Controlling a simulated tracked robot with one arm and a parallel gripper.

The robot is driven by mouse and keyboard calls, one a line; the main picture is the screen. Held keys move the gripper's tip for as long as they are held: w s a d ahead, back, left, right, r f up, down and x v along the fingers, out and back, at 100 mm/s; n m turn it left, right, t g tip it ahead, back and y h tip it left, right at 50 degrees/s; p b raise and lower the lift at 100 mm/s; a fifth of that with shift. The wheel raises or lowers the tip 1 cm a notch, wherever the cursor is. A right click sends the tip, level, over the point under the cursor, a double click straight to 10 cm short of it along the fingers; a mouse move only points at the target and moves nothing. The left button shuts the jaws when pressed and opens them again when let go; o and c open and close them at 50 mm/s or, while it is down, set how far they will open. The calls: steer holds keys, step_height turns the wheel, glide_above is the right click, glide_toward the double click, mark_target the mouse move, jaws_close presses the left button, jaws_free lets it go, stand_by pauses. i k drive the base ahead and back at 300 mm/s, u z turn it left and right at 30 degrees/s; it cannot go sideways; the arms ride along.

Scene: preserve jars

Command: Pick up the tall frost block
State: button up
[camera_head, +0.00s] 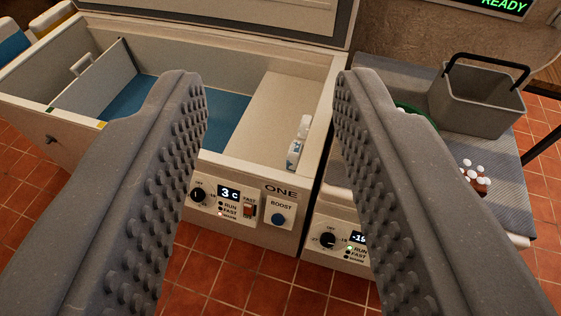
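My gripper (267,85) is open and empty, its two grey studded fingers wide apart in front of an open white chest freezer (240,172) labelled ONE. Inside the freezer, against the right end of the front wall, are two small whitish pieces: an upper one (304,127) and a lower one with blue marks (293,156). They lie between my fingers in the picture, nearer the right finger, but farther off and not touched. I cannot tell whether either is the tall frost block. The fingers hide parts of the freezer.
A white divider (90,82) with a handle stands at the freezer's left, beside a blue floor (226,108). A second unit's control panel (340,240) is at right. Farther right, a grey bin (478,105) and small white-topped brown items (476,180) rest on a grey surface.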

mark_target(296, 148)
steer(key=u, duration=2.2)
steer(key=i, duration=1.3)
steer(key=z, duration=2.4)
steer(key=i, duration=1.05)
